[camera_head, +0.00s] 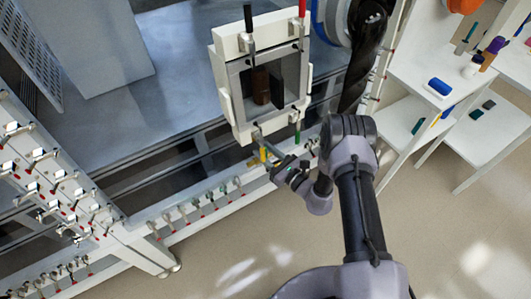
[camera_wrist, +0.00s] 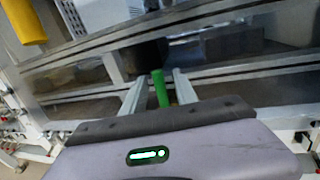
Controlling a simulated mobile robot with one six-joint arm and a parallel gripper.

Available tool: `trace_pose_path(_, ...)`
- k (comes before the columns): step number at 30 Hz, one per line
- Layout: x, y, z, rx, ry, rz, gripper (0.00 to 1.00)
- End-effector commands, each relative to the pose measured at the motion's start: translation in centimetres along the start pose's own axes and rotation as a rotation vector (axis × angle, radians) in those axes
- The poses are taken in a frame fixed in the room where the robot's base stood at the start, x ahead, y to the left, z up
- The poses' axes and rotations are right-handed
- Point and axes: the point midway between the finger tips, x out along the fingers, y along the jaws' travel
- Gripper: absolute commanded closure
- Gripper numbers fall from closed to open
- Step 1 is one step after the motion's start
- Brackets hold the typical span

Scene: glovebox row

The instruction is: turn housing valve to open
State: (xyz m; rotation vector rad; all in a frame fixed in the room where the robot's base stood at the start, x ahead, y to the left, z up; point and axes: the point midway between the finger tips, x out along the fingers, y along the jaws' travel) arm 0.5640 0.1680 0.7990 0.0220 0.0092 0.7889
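The white housing (camera_head: 232,88) with a dark window hangs at the front of the glovebox row in the head view. A yellow handle (camera_head: 263,154) and a green handle (camera_head: 297,133) show at its lower edge; which one is the housing valve I cannot tell. My gripper (camera_head: 268,163) is just below the housing, close to the yellow handle. In the wrist view my gripper (camera_wrist: 160,92) has its two fingers apart. A green rod (camera_wrist: 160,88) shows between them, with a gap on each side. A yellow cylinder (camera_wrist: 25,20) is at the upper left. Their far ends are partly hidden.
A rail with several small levers (camera_head: 209,201) runs below the housing. Another bank of levers (camera_head: 45,160) is at the left. Black (camera_head: 248,18) and red (camera_head: 302,9) handles top the housing. White shelves (camera_head: 425,70) with small items stand at the right. The floor (camera_head: 230,245) is clear.

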Motion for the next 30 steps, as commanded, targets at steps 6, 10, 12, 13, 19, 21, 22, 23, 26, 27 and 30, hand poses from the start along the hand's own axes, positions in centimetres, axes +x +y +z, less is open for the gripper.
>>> trace_pose_path(6,-0.02,-0.01,0.03,0.000,0.000,0.000,0.73)
trace_pose_path(10,-0.03,-0.01,0.02,0.000,0.000,0.000,0.98)
trace_pose_path(12,-0.04,-0.01,0.01,0.000,0.000,0.000,1.00)
trace_pose_path(13,-0.04,-0.01,0.01,0.000,0.000,0.000,1.00)
trace_pose_path(19,-0.05,-0.01,0.00,0.000,0.000,0.000,1.00)
trace_pose_path(21,-0.06,0.00,-0.01,0.000,0.000,0.000,1.00)
trace_pose_path(22,-0.06,0.00,-0.01,0.000,0.001,0.000,1.00)
trace_pose_path(23,-0.06,0.00,-0.01,0.000,0.001,0.000,1.00)
trace_pose_path(26,-0.07,0.00,-0.02,0.000,0.001,0.000,1.00)
trace_pose_path(27,-0.07,0.01,-0.02,0.000,0.001,0.000,1.00)
trace_pose_path(30,-0.07,0.01,-0.03,0.001,0.001,0.000,1.00)
